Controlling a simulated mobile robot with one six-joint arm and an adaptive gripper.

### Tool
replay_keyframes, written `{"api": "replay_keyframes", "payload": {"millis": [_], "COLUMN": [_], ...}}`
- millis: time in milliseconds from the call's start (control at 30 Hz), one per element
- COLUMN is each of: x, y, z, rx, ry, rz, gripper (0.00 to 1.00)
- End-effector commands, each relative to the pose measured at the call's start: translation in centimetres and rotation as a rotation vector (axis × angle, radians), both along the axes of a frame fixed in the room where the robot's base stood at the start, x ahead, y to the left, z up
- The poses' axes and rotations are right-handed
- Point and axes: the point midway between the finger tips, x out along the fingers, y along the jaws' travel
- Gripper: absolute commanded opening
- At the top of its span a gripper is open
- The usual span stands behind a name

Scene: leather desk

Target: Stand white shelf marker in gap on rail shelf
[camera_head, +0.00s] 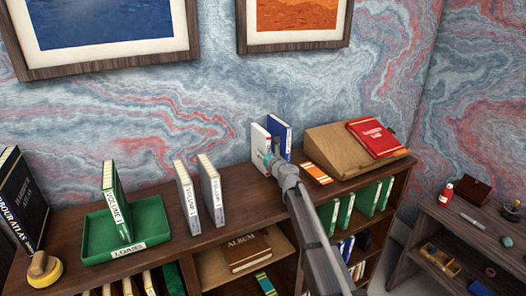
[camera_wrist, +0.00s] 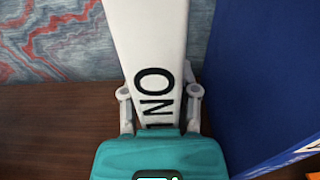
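The white shelf marker (camera_head: 260,146) stands upright on top of the wooden shelf, beside a blue book (camera_head: 279,137). In the wrist view the white marker (camera_wrist: 152,45) fills the middle, with black letters along its face, and the blue book (camera_wrist: 268,70) is close on its right. My gripper (camera_head: 271,162) is at the marker's near side. In the wrist view the fingers of my gripper (camera_wrist: 160,98) lie along both sides of the marker and look closed on it. The teal gripper body hides the marker's lower end.
Two grey volumes (camera_head: 198,192) stand left with a gap between them. A green tray (camera_head: 160,222) holds a green volume (camera_head: 117,202). Right of the blue book are an orange-striped item (camera_head: 316,173) and a wooden slope (camera_head: 332,148) bearing a red book (camera_head: 375,138).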

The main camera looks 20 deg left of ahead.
Motion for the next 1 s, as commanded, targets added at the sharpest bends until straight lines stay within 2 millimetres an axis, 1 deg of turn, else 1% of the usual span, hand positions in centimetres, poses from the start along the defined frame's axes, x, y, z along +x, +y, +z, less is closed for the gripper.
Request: {"api": "replay_keyframes", "payload": {"millis": [33, 133, 167, 667, 867, 1000], "x": [0.0, 0.0, 0.0, -0.1, -0.1, -0.1], "y": [0.0, 0.0, 0.0, 0.1, 0.1, 0.1], "z": [0.0, 0.0, 0.0, 0.2, 0.9, 1.9], "rx": [0.0, 0.0, 0.0, 0.0, 0.0, 0.0], "ry": [0.0, 0.0, 0.0, 0.0, 0.0, 0.0], "rz": [0.0, 0.0, 0.0, 0.001, 0.001, 0.001], "gripper": [0.21, 0.03, 0.0, 0.0, 0.0, 0.0]}}
